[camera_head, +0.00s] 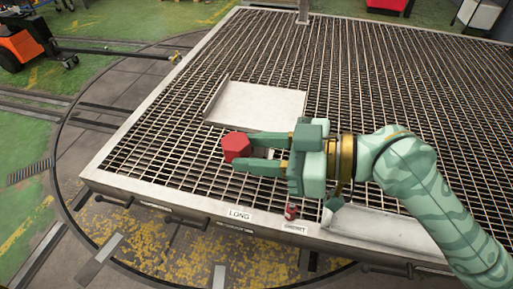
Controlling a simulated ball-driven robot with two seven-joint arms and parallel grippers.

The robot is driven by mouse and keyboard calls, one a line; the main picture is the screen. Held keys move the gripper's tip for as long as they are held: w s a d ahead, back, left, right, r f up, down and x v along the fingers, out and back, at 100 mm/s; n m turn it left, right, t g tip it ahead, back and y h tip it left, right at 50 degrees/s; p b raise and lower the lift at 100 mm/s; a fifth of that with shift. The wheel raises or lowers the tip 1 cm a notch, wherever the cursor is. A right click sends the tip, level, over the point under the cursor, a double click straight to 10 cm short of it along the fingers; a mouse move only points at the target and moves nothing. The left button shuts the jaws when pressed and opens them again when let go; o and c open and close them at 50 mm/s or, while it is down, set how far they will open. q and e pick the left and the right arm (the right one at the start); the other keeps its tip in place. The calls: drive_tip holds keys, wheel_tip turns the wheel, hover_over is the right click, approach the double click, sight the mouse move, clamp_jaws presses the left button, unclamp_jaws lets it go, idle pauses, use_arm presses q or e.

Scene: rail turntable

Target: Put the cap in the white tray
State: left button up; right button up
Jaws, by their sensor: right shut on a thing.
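The cap (237,147) is a red, many-sided piece held at the fingertips of my right gripper (245,152). The gripper reaches in from the right and is shut on it. The white tray (262,104) is a shallow, pale plate with a raised left edge, lying on the grating. The cap is in front of the tray's near left part in the picture, and its height above the grating is hard to tell. I see nothing lying in the tray. My left gripper is not in view.
The metal grating table (150,150) has a pale frame. Labels reading LONG (239,215) and SHORT (294,227) sit on its front edge, with a small red item (291,210) nearby. A second pale tray (385,228) lies at the front right, partly behind my arm.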

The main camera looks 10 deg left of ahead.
drive_tip(key=w+d+r+m+t+h, duration=0.3)
drive_tip(key=w+d+m+t+h, duration=0.15)
drive_tip(key=d+m+t, duration=0.2)
drive_tip(key=w+d+r+m+t+h, duration=0.3)
drive_tip(key=w+d+m+t, duration=0.2)
drive_tip(key=w+d+t, duration=0.15)
drive_tip(key=s+d+f+m+t+h, duration=0.15)
drive_tip(key=d+f+m+h, duration=0.4)
drive_tip(key=d, duration=0.55)
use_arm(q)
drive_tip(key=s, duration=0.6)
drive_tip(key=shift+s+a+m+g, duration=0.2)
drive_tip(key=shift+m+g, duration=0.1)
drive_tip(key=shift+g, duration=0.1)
use_arm(e)
drive_tip(key=s+d+f+m+t+h, duration=0.1)
drive_tip(key=s+d+f+h, duration=0.2)
drive_tip(key=f, duration=0.6)
drive_tip(key=shift+s+d+f, duration=0.15)
drive_tip(key=shift+s+d, duration=0.2)
drive_tip(key=shift+d, duration=0.45)
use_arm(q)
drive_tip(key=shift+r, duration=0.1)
use_arm(e)
drive_tip(key=shift+a, duration=0.15)
